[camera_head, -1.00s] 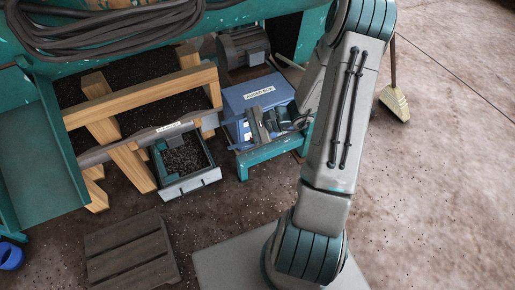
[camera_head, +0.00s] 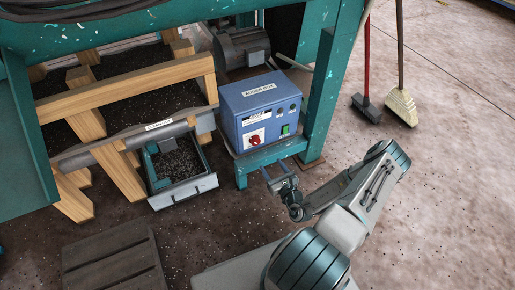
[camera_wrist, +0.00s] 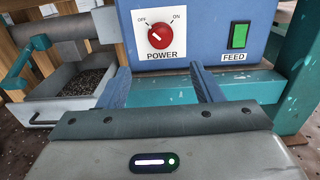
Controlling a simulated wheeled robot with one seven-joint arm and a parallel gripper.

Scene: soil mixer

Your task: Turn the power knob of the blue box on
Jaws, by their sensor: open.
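The blue box (camera_head: 262,108) stands on a teal stand under the machine. Its red power knob (camera_head: 256,138) is on the lower left of its front. In the wrist view the knob (camera_wrist: 160,36) sits below the OFF and ON marks, its white line slanting toward the upper left, on the OFF side. My gripper (camera_head: 275,174) is in front of and below the box, apart from it. In the wrist view its two fingers (camera_wrist: 160,75) are spread with nothing between them, below the knob and left and right of it.
A green FEED button (camera_wrist: 239,36) is right of the knob. A metal drawer of soil (camera_head: 183,180) sticks out left of the box. The teal stand (camera_head: 270,153) lies just below the box. A teal leg (camera_head: 328,90) rises at its right. A broom (camera_head: 401,105) stands farther right.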

